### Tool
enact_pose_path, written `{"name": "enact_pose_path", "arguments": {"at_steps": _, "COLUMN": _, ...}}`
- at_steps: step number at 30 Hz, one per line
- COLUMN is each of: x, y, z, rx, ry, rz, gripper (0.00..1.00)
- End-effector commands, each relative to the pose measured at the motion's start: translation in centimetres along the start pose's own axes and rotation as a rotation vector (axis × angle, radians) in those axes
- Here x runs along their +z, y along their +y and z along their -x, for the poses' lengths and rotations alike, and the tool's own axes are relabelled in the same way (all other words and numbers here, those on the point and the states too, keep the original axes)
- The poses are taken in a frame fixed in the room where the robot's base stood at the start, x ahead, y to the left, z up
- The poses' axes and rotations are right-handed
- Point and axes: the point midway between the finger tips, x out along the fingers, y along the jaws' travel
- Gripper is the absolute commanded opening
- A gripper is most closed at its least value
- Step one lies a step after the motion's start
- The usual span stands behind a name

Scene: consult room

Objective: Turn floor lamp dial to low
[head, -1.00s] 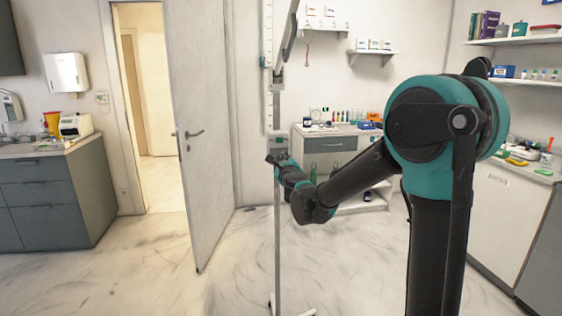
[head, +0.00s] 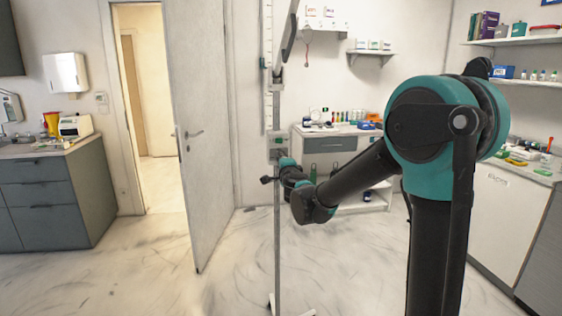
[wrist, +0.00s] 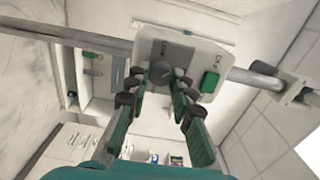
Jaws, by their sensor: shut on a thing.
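The floor lamp's thin upright pole (head: 277,235) stands in front of the back wall in the head view, with a light control box (head: 278,143) partway up. In the wrist view the control box (wrist: 197,60) carries a dark round dial (wrist: 160,72) on a grey plate and a green button (wrist: 209,82). My gripper (wrist: 160,90) is shut on the dial, one finger on each side of it. In the head view my gripper (head: 277,172) is at the lower part of the box, small and partly hidden. The dial's setting cannot be read.
An open door (head: 205,130) stands left of the lamp. A counter with drawers (head: 330,145) and small items is behind my arm. Another counter (head: 55,190) is at the left, and shelves hang at the right. The floor around the lamp's base is clear.

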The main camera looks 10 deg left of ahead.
Motion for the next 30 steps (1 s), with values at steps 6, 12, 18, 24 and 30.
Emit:
{"name": "enact_pose_path", "arguments": {"at_steps": 6, "x": 0.07, "y": 0.02, "z": 0.08, "rx": 0.0, "ry": -0.002, "rz": 0.203, "gripper": 0.0}}
{"name": "enact_pose_path", "arguments": {"at_steps": 12, "x": 0.08, "y": 0.0, "z": 0.09, "rx": 0.0, "ry": -0.002, "rz": 0.391, "gripper": 0.0}}
{"name": "enact_pose_path", "arguments": {"at_steps": 18, "x": 0.1, "y": -0.01, "z": 0.1, "rx": 0.0, "ry": -0.002, "rz": 0.558, "gripper": 0.0}}
{"name": "enact_pose_path", "arguments": {"at_steps": 24, "x": 0.11, "y": -0.02, "z": 0.11, "rx": -0.001, "ry": -0.002, "rz": 0.686, "gripper": 0.0}}
{"name": "enact_pose_path", "arguments": {"at_steps": 30, "x": 0.12, "y": -0.02, "z": 0.11, "rx": -0.001, "ry": -0.002, "rz": 0.766, "gripper": 0.0}}
